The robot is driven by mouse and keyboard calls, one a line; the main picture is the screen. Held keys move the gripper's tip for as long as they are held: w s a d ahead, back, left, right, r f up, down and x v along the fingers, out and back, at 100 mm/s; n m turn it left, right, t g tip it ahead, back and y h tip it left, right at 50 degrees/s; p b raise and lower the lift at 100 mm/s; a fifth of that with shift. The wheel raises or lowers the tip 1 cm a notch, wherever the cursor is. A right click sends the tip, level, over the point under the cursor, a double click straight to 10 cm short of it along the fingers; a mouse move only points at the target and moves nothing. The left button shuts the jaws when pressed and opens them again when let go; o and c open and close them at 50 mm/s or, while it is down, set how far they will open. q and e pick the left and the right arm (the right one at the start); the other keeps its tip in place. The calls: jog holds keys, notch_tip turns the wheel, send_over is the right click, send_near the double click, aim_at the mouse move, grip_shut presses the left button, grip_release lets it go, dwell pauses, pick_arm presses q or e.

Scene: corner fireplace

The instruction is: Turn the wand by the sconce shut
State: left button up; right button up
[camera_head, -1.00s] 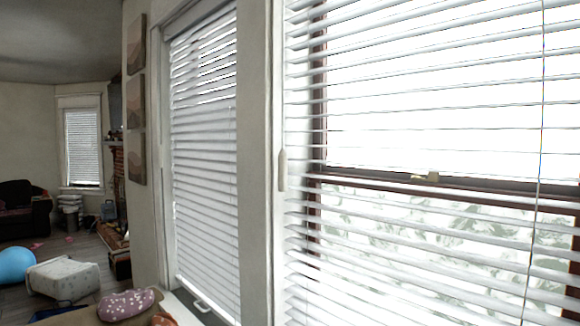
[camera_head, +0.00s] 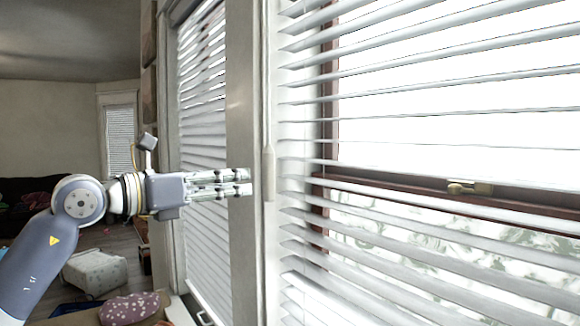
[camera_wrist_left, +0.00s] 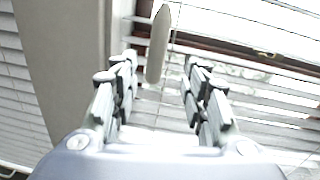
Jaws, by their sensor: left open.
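The wand (camera_head: 269,172) is a slim pale grip hanging upright at the left edge of the large right-hand blind. My left gripper (camera_head: 250,182) points right at the height of the wand's lower half, its fingertips just left of it. In the left wrist view the open fingers (camera_wrist_left: 160,88) stand either side of the wand's lower end (camera_wrist_left: 158,45), which hangs beyond or between their tips; I cannot tell which. No contact shows. The large blind (camera_head: 430,130) has its slats tilted open, with bright outdoors between them. No sconce is in view. My right gripper is out of view.
A second blind (camera_head: 203,130) hangs left of the wall post (camera_head: 243,110) beside the wand. A brass window latch (camera_head: 470,187) sits on the dark sash rail. A patterned cushion (camera_head: 128,308) and a white ottoman (camera_head: 95,272) are low on the left.

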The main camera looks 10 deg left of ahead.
aim_at(264, 165)
pick_arm(q)
jog(key=shift+m+t+y, duration=0.3)
jog(key=shift+y, duration=0.1)
jog(key=w+d+r+p, duration=0.2)
jog(key=p, duration=0.1)
jog(key=shift+w+d+r, duration=0.2)
jog(key=shift+w+r, duration=0.2)
jog(key=p+x, duration=0.2)
jog(key=x, duration=0.2)
jog(key=shift+w+d+f, duration=0.15)
jog(key=shift+w+d, duration=0.05)
jog(key=shift+w+d+f, duration=0.15)
jog(key=shift+w+d, duration=0.15)
jog(key=shift+w, duration=0.2)
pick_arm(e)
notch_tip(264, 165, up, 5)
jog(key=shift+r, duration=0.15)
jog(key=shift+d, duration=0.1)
pick_arm(q)
jog(key=shift+c, duration=0.8)
grip_shut()
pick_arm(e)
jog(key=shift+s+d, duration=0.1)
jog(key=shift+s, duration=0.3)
